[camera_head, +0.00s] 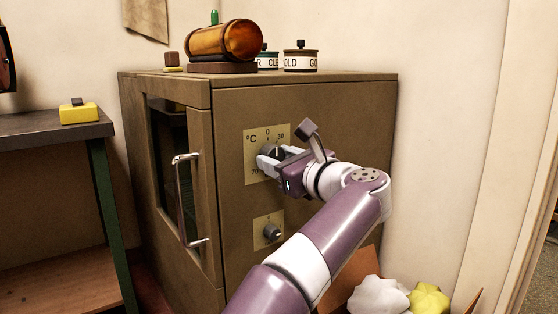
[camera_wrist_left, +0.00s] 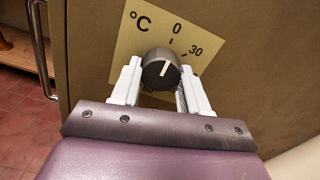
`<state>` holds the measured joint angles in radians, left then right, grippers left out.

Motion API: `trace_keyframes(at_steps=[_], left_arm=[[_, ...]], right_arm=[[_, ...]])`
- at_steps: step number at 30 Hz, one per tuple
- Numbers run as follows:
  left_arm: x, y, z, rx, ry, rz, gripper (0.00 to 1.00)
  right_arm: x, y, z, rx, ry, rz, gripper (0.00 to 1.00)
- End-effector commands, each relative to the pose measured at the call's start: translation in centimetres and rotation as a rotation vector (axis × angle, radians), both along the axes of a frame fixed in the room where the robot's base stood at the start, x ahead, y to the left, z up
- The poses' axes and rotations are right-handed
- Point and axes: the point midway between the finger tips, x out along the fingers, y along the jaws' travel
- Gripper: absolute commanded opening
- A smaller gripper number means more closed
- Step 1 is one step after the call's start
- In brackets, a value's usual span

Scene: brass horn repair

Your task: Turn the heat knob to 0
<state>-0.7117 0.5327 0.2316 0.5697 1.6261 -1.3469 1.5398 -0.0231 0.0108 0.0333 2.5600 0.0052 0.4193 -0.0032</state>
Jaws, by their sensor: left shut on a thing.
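The heat knob (camera_head: 277,152) is a dark round knob on a cream dial plate (camera_head: 252,142) marked °C, on the front of the brown oven. My left gripper (camera_head: 272,160) comes from the right and is shut on the knob. In the left wrist view the knob (camera_wrist_left: 161,70) sits between the two white fingers, and its white pointer line points up, roughly towards the 0 mark (camera_wrist_left: 177,28). The 30 lies to its right. The lower part of the scale is partly hidden by the fingers and knob. My right gripper is not in view.
A second, smaller knob (camera_head: 272,232) sits below on its own plate. The oven door handle (camera_head: 184,200) sticks out at left. A copper-coloured cylinder (camera_head: 224,40) and labelled tins (camera_head: 300,58) stand on the oven (camera_head: 330,88). Crumpled cloths (camera_head: 378,296) lie low at right.

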Motion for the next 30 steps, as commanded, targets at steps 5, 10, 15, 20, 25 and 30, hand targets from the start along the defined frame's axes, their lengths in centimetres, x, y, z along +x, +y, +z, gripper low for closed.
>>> trace_keyframes(at_steps=[5, 10, 15, 20, 25, 30], left_arm=[[0.0, 0.0, 0.0, 0.000, 0.000, 0.000, 0.61], [0.0, 0.0, 0.0, 0.000, 0.000, 0.000, 0.69], [-0.2, -0.1, 0.1, 0.000, 0.000, -0.001, 0.69], [-2.4, -1.8, 0.2, 0.002, 0.000, -0.006, 0.69], [-6.3, -4.7, 0.4, 0.002, 0.001, -0.006, 0.69], [-9.1, -6.7, 0.3, 0.002, 0.001, -0.003, 0.69]], right_arm=[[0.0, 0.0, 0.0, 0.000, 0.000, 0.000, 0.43], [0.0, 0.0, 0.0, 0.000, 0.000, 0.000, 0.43], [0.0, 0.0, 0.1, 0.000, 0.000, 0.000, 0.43], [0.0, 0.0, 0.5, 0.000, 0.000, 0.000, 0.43], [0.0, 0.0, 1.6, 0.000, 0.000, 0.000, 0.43], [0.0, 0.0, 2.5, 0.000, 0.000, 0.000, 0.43]])
